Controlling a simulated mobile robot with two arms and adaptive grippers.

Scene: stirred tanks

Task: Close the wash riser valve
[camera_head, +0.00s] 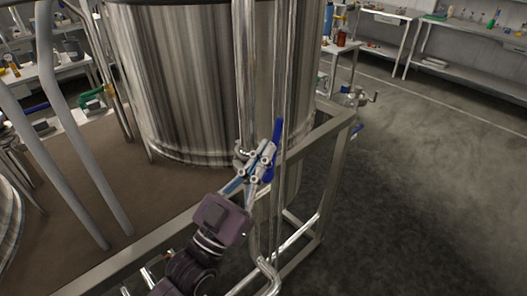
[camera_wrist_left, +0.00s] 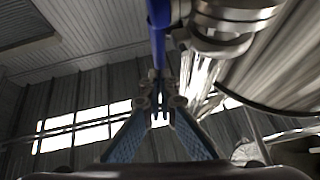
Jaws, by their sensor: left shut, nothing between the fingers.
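The valve has a long blue lever handle (camera_head: 278,130) on a vertical metal riser pipe (camera_head: 284,60) in front of the big steel tank. In the head view the lever stands roughly upright, its lower part partly hidden by my left gripper (camera_head: 264,158). The gripper is shut and empty, its fingertips right beside the lever; I cannot tell whether they touch. In the left wrist view the shut fingertips (camera_wrist_left: 158,88) lie just below the blue lever (camera_wrist_left: 157,35), with the shiny valve body (camera_wrist_left: 228,22) at upper right. My right gripper is not in view.
The large steel tank (camera_head: 185,80) stands behind the pipes. A metal frame rail (camera_head: 335,122) runs across under my arm and around the corner. Another small valve (camera_head: 357,97) sits beyond the frame. Benches (camera_head: 460,75) line the back; the floor at right is open.

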